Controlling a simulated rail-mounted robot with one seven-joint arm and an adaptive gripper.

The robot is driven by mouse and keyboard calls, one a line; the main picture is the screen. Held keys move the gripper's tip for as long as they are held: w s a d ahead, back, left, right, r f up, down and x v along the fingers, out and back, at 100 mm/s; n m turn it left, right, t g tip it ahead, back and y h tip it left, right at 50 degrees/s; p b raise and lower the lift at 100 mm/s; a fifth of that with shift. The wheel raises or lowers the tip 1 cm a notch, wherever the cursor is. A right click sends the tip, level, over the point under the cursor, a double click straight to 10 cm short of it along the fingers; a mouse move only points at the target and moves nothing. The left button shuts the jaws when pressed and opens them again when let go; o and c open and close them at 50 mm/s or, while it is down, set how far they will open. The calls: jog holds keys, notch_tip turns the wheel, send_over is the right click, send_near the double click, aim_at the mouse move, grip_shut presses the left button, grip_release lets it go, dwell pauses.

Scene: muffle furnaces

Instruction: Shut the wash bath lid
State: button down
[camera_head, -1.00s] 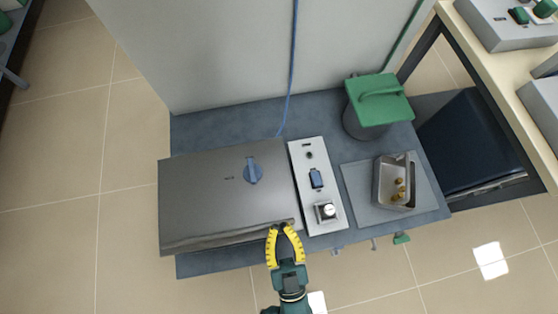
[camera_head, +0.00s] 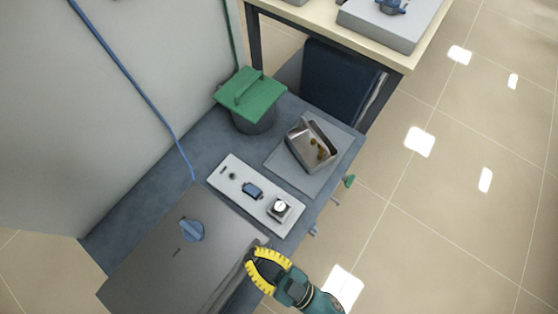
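The wash bath's grey metal lid (camera_head: 172,262) lies at the lower left, with a blue knob (camera_head: 191,230) on top. It looks flat and lowered over the bath, but I cannot tell whether it is fully seated. Part of it is cut off by the bottom edge of the picture. My gripper (camera_head: 249,259) has yellow fingers with their tips close together at the lid's front right corner. It appears shut, with nothing visible between the tips. Whether the tips touch the lid is unclear.
A white control panel (camera_head: 255,195) with a switch and dial sits beside the lid. Beyond it are a metal basin (camera_head: 313,145) on a grey plate and a green-lidded pot (camera_head: 252,95). A wall stands behind; open floor (camera_head: 440,210) lies right.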

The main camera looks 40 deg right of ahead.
notch_tip(320, 180, up, 5)
jog(key=s+p, duration=0.1)
jog(key=p, duration=0.4)
jog(key=s+d+f+b, duration=0.1)
jog(key=s+d+f, duration=0.1)
jog(key=s+f, duration=0.4)
notch_tip(320, 180, down, 3)
jog(key=shift+d+r, duration=0.1)
jog(key=shift+d, duration=0.05)
jog(key=shift+w, duration=0.1)
